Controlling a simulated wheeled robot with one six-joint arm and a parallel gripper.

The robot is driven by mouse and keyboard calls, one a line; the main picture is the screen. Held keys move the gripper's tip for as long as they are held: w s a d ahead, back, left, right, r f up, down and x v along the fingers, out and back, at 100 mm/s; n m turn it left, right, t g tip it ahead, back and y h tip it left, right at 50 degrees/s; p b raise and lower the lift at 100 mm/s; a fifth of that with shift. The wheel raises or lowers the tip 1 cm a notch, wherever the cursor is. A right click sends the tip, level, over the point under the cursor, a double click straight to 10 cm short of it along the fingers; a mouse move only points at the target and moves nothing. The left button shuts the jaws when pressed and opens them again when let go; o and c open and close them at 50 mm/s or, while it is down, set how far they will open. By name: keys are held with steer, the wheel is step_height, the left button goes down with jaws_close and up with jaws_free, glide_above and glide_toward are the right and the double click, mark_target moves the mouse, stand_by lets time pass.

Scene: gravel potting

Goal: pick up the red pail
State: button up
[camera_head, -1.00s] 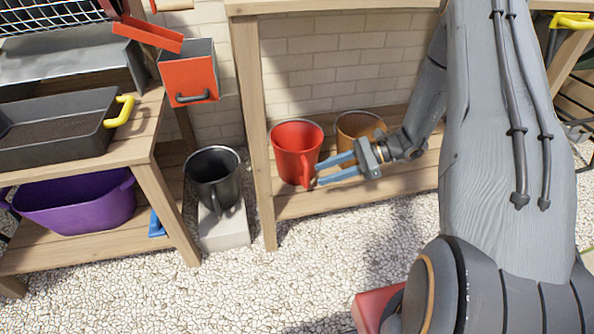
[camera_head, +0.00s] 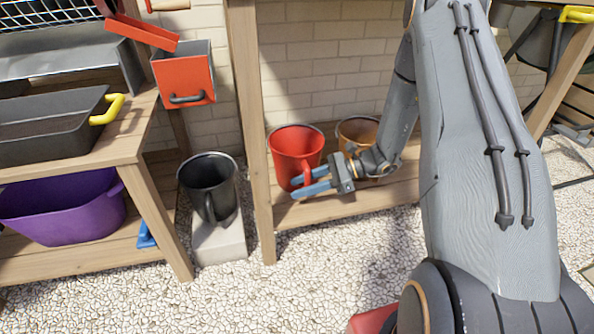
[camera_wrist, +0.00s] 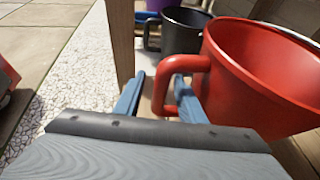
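The red pail (camera_head: 294,148) stands upright on the low wooden shelf, its handle facing the front. In the wrist view the red pail (camera_wrist: 262,72) fills the right side, and its handle (camera_wrist: 172,84) lies at my fingers. My gripper (camera_head: 302,186) is at the handle, low on the front of the pail. In the wrist view my gripper (camera_wrist: 160,95) is open, one blue finger left of the handle and the other within or behind its loop. I cannot tell whether either finger touches it.
A brown pail (camera_head: 358,130) stands right of the red one, partly behind my arm. A wooden post (camera_head: 252,130) rises close on the left. Beyond it a black pail (camera_head: 208,188) sits on a pale block (camera_head: 220,243). The gravel in front is mostly clear.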

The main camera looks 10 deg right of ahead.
steer(key=shift+b+x, duration=0.45)
steer(key=shift+x, duration=0.75)
steer(key=shift+d, duration=0.1)
jaws_close()
